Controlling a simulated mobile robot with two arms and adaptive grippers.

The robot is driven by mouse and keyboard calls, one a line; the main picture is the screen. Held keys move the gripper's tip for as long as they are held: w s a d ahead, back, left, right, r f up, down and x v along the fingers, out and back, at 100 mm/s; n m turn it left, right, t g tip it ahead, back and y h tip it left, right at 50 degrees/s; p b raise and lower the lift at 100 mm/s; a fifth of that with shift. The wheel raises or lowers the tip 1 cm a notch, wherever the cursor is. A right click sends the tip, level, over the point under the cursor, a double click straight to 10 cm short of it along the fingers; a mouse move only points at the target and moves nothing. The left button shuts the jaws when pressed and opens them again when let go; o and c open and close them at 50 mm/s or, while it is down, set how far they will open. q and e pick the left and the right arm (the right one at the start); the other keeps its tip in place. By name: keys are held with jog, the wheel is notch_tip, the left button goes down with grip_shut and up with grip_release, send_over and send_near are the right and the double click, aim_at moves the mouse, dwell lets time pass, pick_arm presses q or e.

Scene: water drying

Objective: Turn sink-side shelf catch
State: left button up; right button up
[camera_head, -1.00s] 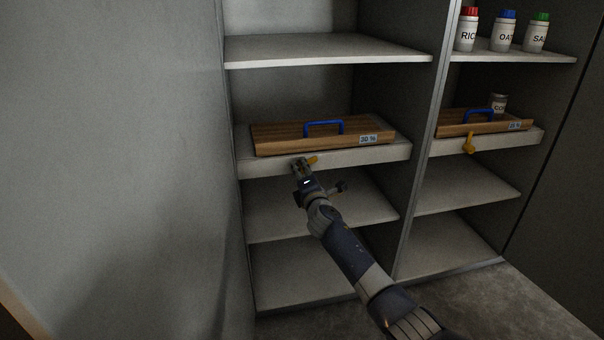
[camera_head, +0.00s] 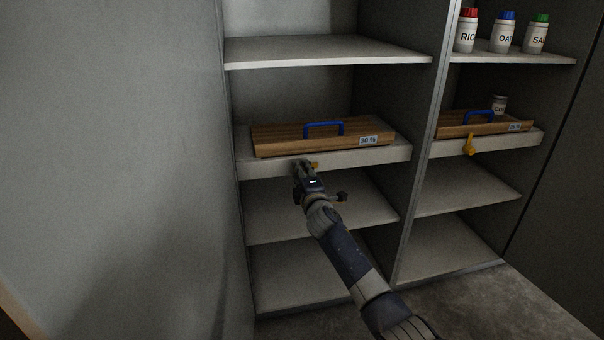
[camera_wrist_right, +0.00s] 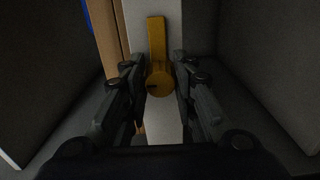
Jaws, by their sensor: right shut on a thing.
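A yellow catch (camera_head: 314,165) sits on the front edge of the left bay's middle shelf (camera_head: 380,155). My right gripper (camera_head: 298,165) reaches up to it and is shut on it. In the right wrist view the round hub of the catch (camera_wrist_right: 160,82) lies between the two fingers (camera_wrist_right: 160,72), and its flat lever extends beyond them along the pale shelf edge (camera_wrist_right: 138,22). In the head view my gripper hides part of the catch. My left gripper is in no view.
A wooden board (camera_head: 280,139) with a blue handle lies on that shelf. The right bay holds a similar board (camera_head: 455,130) above a second yellow catch (camera_head: 469,145) hanging down. A grey wall (camera_head: 120,150) stands at left. The shelf below (camera_head: 350,205) is empty.

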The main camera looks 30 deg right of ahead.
jog(key=shift+f, duration=0.1)
jog(key=o, duration=1.1)
jog(key=shift+c, duration=0.2)
jog(key=shift+s, duration=0.1)
jog(key=v, duration=1.2)
jog(key=shift+d, duration=0.1)
